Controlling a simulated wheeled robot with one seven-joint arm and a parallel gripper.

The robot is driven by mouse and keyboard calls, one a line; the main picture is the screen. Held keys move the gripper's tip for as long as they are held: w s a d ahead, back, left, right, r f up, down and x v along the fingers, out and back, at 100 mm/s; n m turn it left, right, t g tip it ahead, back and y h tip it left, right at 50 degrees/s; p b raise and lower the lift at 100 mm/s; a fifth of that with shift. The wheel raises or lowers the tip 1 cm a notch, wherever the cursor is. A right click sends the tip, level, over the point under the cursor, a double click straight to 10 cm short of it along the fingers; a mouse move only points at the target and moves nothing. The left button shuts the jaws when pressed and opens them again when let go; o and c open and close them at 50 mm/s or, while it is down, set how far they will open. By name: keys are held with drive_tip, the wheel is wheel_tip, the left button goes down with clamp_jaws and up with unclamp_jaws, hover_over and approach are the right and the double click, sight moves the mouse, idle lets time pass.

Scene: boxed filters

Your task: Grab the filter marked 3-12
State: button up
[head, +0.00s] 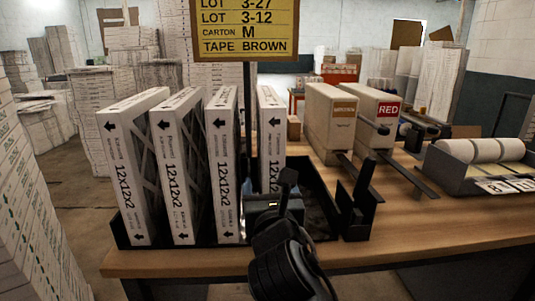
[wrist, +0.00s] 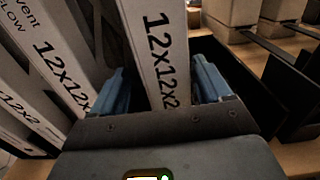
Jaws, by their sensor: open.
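Several white boxed filters stand upright in a black rack on the table, their spines printed 12x12x2. From left they include the first (head: 126,180), the second (head: 172,175) and the third (head: 222,170). The rightmost filter (head: 270,130) stands apart, across a gap. My gripper (head: 272,198) is in front of its lower part. In the wrist view, my open gripper (wrist: 160,84) has its blue-padded fingers on either side of this filter's spine (wrist: 160,40). No 3-12 mark is readable on any filter.
A yellow sign (head: 246,28) above the rack reads lots 3-27 and 3-12, carton M, tape brown. Right of the rack stand a brown-labelled dispenser (head: 332,125) and a red-labelled one (head: 377,125). A grey tray of rolls (head: 450,178) is at the right.

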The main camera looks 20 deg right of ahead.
drive_tip(key=x, duration=0.3)
drive_tip(key=shift+w+d+r, duration=0.1)
drive_tip(key=shift+w+d, duration=0.05)
drive_tip(key=shift+d, duration=0.3)
drive_tip(key=shift+w+d, duration=0.2)
drive_tip(key=shift+w, duration=0.45)
drive_tip(key=shift+c, duration=0.2)
drive_tip(key=c, duration=1.1)
